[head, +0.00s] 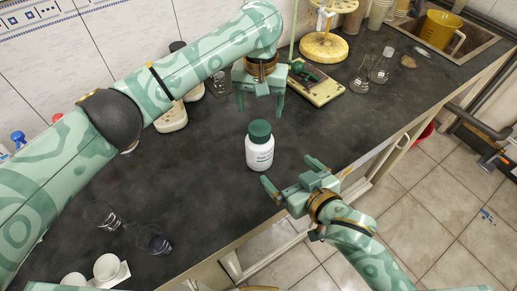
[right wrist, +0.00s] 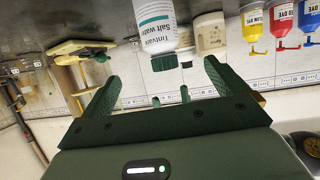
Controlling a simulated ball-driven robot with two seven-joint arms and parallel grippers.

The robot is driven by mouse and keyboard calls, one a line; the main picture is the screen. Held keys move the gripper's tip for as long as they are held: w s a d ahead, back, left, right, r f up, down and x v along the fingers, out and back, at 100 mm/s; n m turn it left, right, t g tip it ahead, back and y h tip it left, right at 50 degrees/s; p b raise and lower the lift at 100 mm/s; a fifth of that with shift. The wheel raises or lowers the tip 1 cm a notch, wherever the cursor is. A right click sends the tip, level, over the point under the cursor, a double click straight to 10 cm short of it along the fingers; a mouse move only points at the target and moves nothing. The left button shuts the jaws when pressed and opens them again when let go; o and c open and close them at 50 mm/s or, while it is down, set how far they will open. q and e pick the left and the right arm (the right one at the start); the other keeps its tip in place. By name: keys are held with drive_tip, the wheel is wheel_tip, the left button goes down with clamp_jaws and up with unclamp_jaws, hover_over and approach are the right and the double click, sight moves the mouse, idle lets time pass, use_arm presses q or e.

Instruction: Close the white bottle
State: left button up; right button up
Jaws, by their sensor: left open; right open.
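The white bottle (head: 259,156) stands upright on the dark bench, and a dark green cap (head: 259,131) sits on its top. I cannot tell whether the cap is screwed tight. My left gripper (head: 260,108) points down with open, empty fingers, above and behind the bottle. My right gripper (head: 291,177) is open and empty at the bench's front edge, to the bottle's lower right. Its fingers (right wrist: 160,76) point towards the bottle without gripping it.
Glass flasks (head: 381,66) and a yellow-green device (head: 318,84) stand at the back right. A yellow mug (head: 440,30) is in the sink. Beakers (head: 153,240) stand at the front left. The bench around the bottle is clear.

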sight(260, 143)
use_arm(q)
drive_tip(key=shift+s, duration=0.1)
use_arm(e)
drive_tip(key=x, duration=1.6)
drive_tip(key=shift+w+f, duration=0.1)
